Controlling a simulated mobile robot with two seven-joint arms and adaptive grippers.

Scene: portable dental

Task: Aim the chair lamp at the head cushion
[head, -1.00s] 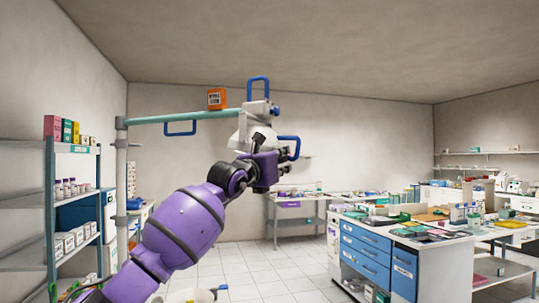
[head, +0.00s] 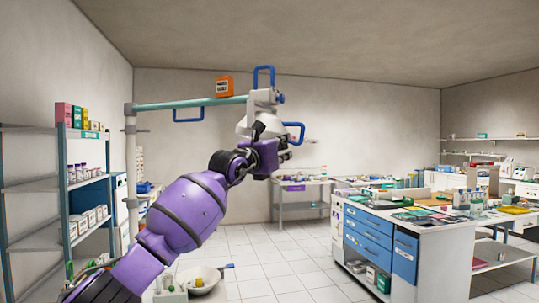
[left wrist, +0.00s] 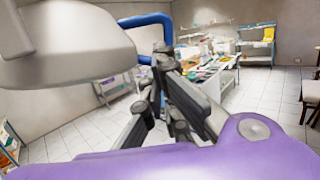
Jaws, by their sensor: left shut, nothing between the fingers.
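The chair lamp has a pale head (head: 245,122) on a teal arm (head: 190,104) that runs from a grey post at the left. One blue handle (head: 297,127) is on the head's right side and another stands on top. In the left wrist view the lamp head (left wrist: 70,55) fills the upper left, with a blue handle (left wrist: 150,21) behind my fingers. My left gripper (head: 287,149) is shut and empty, just below and right of the lamp head; its fingers also show in the wrist view (left wrist: 160,62). I cannot tell whether it touches the handle. I cannot identify the head cushion.
A shelf rack (head: 66,187) with boxes and bottles stands at the left. A blue-drawered bench (head: 380,240) stands at the right. A bowl (head: 201,280) is low in front. Tiled floor between is open.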

